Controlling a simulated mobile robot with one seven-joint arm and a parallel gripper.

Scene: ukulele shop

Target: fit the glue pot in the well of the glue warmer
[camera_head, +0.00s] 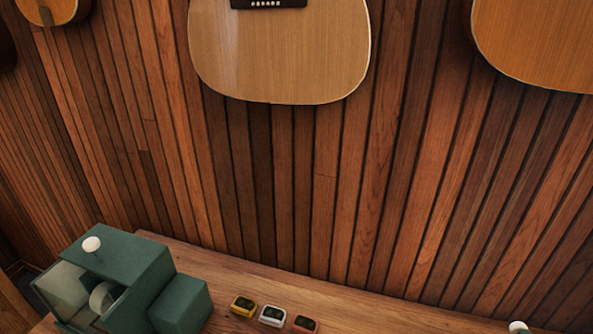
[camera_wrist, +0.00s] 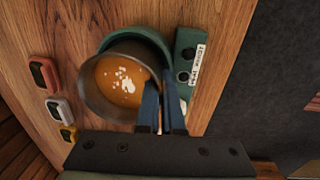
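The glue pot (camera_wrist: 96,98), a metal pot of amber glue with pale flecks on top, shows in the wrist view. My gripper (camera_wrist: 160,88) is shut on the pot's wall at the lower right of its rim, with one blue finger on the inside and the other outside. The green glue warmer (camera_wrist: 188,42), with dark knobs and a white label, is behind the pot. Its round rim curves out past the pot's upper right edge. The pot sits off-centre to the left over the well and hides it. I cannot tell whether they touch. The head view shows neither.
Red (camera_wrist: 41,72), white (camera_wrist: 56,108) and yellow (camera_wrist: 68,134) small devices lie left of the pot on the wooden bench (camera_head: 355,312). In the head view, a dark green box (camera_head: 125,258) with a white knob stands at left. Guitars hang on the panelled wall.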

